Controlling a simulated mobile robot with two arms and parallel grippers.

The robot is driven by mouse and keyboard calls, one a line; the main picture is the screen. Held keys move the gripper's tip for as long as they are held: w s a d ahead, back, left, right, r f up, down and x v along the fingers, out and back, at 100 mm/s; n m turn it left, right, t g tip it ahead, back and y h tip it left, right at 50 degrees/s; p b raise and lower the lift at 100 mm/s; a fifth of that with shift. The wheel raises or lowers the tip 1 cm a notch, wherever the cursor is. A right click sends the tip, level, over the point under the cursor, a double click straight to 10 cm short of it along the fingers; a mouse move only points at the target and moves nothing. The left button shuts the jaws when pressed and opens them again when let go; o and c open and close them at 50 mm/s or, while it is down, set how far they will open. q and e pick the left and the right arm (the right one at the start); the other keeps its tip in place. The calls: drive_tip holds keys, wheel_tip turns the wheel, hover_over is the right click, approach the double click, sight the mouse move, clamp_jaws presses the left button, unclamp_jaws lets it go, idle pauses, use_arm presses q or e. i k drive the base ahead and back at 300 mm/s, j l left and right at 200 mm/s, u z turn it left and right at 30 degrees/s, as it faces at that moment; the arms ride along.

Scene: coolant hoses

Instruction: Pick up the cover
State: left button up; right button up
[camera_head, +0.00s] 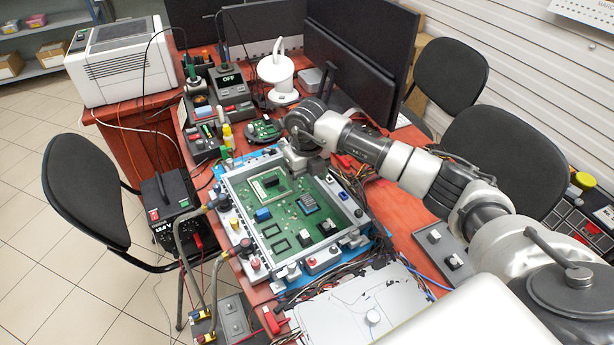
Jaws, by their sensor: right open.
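My right arm reaches in from the right. My right gripper (311,164) is open over the far edge of the frame around the green circuit board (290,213), away from the plate. I see nothing between its fingers. My left gripper is out of view.
Clamps and fittings line the board's frame. Metal hoses (214,290) bend beside its left edge. Cables run around the plate. A grey switch box (440,248) lies to its right. Monitors (362,55) and bench instruments (228,82) stand at the back. Chairs (85,190) surround the table.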

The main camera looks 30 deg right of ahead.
sight(325, 321)
drive_tip(key=k+j, duration=0.25)
drive_tip(key=j, duration=0.2)
drive_tip(key=k+j, duration=0.25)
drive_tip(key=j, duration=0.15)
drive_tip(key=k+j, duration=0.25)
drive_tip(key=j, duration=0.2)
drive_tip(key=k+j, duration=0.25)
drive_tip(key=j, duration=0.15)
